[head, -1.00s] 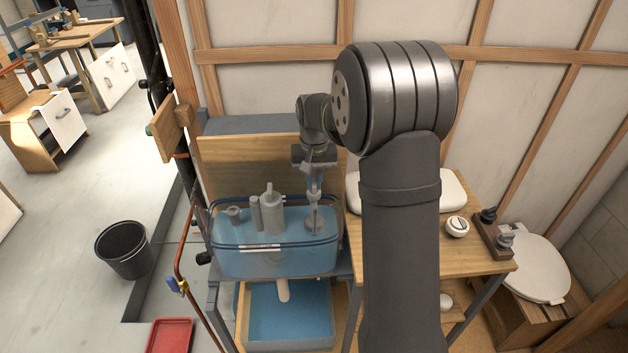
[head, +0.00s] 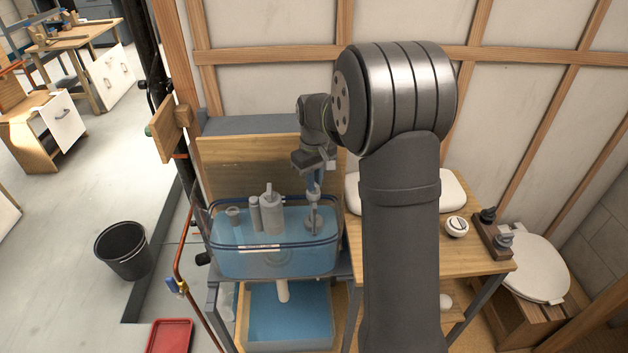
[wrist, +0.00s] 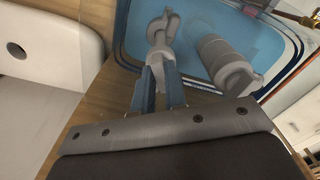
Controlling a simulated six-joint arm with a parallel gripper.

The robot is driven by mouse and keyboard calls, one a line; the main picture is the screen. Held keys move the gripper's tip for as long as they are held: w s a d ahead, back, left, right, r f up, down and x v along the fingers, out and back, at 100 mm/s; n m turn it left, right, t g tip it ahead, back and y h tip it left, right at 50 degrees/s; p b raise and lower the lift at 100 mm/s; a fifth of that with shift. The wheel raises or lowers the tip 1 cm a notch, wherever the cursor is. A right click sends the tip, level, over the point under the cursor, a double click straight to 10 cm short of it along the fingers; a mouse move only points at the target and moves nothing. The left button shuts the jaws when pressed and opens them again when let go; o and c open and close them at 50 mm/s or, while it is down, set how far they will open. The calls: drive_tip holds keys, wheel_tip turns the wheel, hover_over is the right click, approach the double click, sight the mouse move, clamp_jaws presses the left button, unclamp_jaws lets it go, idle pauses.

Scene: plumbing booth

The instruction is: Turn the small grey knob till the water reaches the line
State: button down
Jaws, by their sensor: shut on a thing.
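My gripper (head: 314,188) points down into the right end of a clear water tank (head: 338,248). In the wrist view, its blue fingers (wrist: 160,76) are shut on the small grey knob (wrist: 158,50), at the top of a grey fitting with a rounded end. The fingers partly hide the knob. In the head view, the lower grey part of this fitting (head: 313,224) shows below the fingers. Blue water (head: 235,262) stands high in the tank. A short white line (head: 259,247) marks the tank's front wall; I cannot tell exactly how the water surface sits against it.
A grey cylinder assembly (head: 271,216) stands in the tank left of my gripper. A white lid (head: 452,190) and a white round button (head: 457,226) lie on the wooden bench at right. A blue-filled bin (head: 289,346) sits below. A wooden board (head: 228,165) stands behind.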

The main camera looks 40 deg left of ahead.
drive_tip(key=shift+d+f+n, duration=0.1)
drive_tip(key=shift+f+n, duration=0.1)
drive_tip(key=shift+n, duration=0.8)
drive_tip(key=c, duration=1.5)
unclamp_jaws()
drive_tip(key=shift+o, duration=0.2)
drive_tip(key=shift+r, duration=0.15)
wheel_tip(320, 180, up, 17)
wheel_tip(320, 180, down, 17)
